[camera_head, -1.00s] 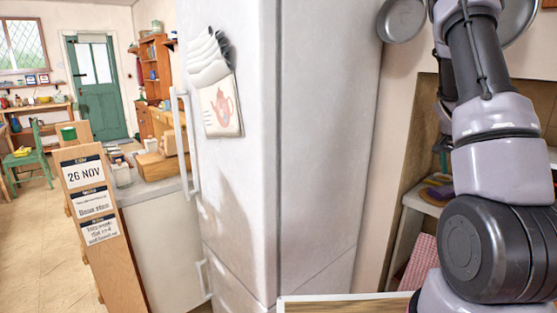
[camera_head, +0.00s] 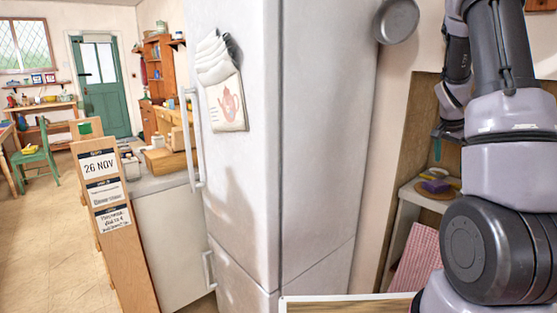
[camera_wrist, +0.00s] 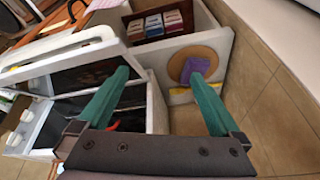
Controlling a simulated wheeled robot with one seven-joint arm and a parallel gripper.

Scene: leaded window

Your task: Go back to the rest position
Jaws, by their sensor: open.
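My gripper has two teal fingers, spread apart and empty in the wrist view (camera_wrist: 159,76). In the head view, part of it shows as a dark piece with a teal finger (camera_head: 437,150) at the right, in front of the alcove and above the low white shelf. My grey and black arm fills the right edge of the head view, bent upward. Nothing is held between the fingers.
A white fridge (camera_head: 318,150) fills the middle. A wooden sign board (camera_head: 130,260) stands left of it; open floor (camera_head: 45,245) lies further left. A round board (camera_wrist: 176,63) with a purple item, a box of packets (camera_wrist: 158,22) and a white stove (camera_wrist: 38,125) show in the wrist view.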

